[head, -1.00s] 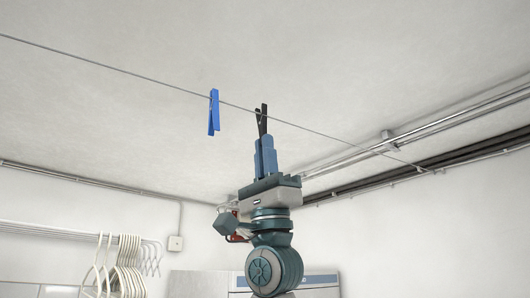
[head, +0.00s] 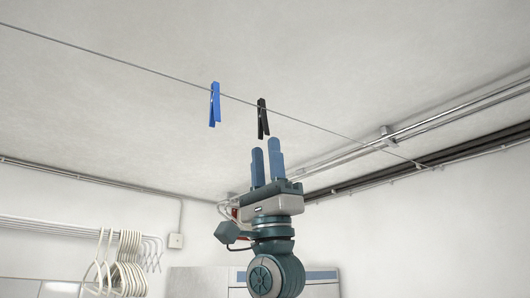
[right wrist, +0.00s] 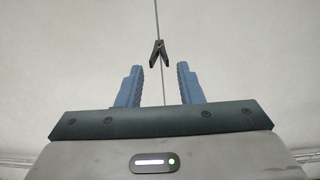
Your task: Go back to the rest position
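My right gripper (head: 267,162) is raised below the clothesline (head: 160,75), with its two blue fingers spread apart and nothing between them. A black clothespin (head: 262,118) hangs on the line just above the fingertips, clear of them. In the right wrist view the black clothespin (right wrist: 158,53) sits on the line beyond the open fingers (right wrist: 158,82). A blue clothespin (head: 215,104) hangs on the line to the left of the black one. My left gripper is not in view.
White hangers (head: 125,262) hang from a rail (head: 60,228) at the lower left. Metal pipes (head: 440,125) run along the ceiling at the right. A pale cabinet (head: 200,283) stands behind my right arm. The space around the gripper looks free.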

